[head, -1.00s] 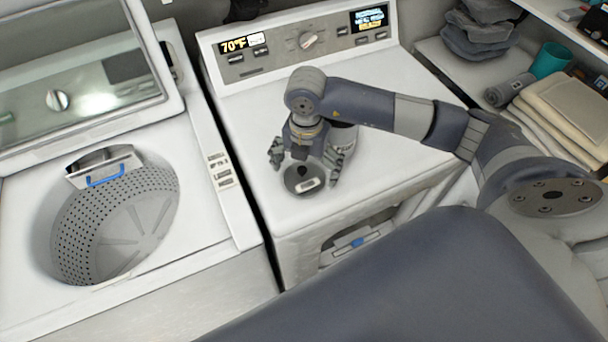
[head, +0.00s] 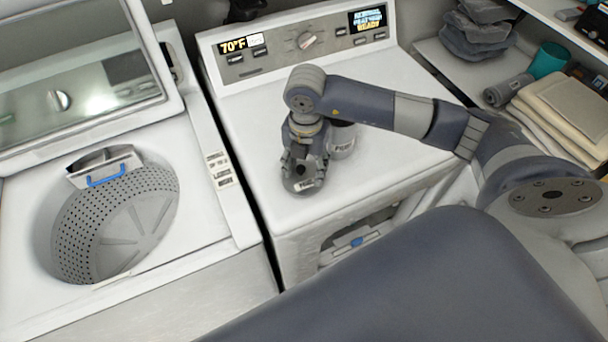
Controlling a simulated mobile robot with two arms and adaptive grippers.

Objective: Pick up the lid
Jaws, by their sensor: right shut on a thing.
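The lid (head: 304,186) is a small dark grey round piece with a pale label. It is on the white dryer top near the front edge, partly hidden by my right gripper (head: 304,170). The right gripper points down, with its fingers closed in on the lid. I cannot tell whether the lid is lifted off the surface. A grey cylindrical container (head: 343,142) with a label stands just behind and right of the gripper, partly covered by my arm. My left gripper is not in view.
An open washer (head: 110,225) is at left. Shelves at right hold folded towels (head: 565,105), a teal cup (head: 549,60) and grey folded cloths (head: 478,28).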

